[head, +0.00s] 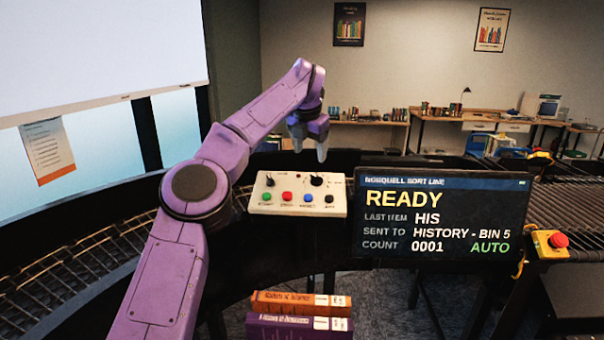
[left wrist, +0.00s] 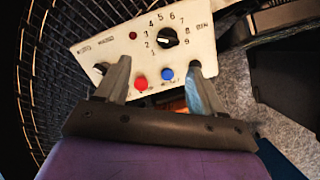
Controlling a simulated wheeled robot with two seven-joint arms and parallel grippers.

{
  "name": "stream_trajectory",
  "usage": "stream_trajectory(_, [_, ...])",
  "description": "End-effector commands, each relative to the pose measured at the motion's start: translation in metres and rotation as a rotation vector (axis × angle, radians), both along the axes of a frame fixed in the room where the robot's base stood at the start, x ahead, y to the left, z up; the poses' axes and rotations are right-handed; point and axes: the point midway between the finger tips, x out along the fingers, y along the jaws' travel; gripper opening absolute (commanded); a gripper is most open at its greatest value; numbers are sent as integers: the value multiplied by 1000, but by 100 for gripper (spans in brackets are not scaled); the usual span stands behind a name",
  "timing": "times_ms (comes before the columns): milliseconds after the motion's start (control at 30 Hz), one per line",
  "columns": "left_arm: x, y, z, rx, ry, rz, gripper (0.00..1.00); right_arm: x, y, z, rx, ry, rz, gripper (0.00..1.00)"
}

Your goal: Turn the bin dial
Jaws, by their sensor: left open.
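The bin dial is a black knob (left wrist: 167,38) ringed by numbers 1 to 9 on a cream control panel (head: 300,208). In the head view the dial (head: 316,180) is at the panel's upper right. The panel also has a second black knob (head: 270,182) at left and a row of coloured buttons. My left gripper (head: 309,150) is open and empty above the panel, its fingers pointing down. In the left wrist view the fingers (left wrist: 158,82) are apart, with the dial beyond the gap between them. My right gripper is not in view.
A display screen (head: 440,218) reading READY stands right of the panel. A red emergency button (head: 559,240) is at far right, beside a roller conveyor (head: 570,205). A curved roller track (head: 70,270) runs at left. Two books (head: 300,303) lie stacked in front, below the panel.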

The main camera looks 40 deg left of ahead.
Motion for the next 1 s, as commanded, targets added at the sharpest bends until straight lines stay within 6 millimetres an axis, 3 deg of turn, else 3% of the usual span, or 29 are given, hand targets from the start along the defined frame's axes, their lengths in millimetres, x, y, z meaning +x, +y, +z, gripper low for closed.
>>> stream_trajectory(400, [32,16,-76,4,4,-4,68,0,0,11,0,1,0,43])
stream_trajectory(767, [36,19,-89,5,0,-2,68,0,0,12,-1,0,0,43])
stream_trajectory(800, [36,19,-89,6,1,-2,65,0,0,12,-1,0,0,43])
stream_trajectory(967, [36,19,-89,6,2,-2,13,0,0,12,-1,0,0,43])
stream_trajectory(1000, [36,19,-89,6,2,-2,12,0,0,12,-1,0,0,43])
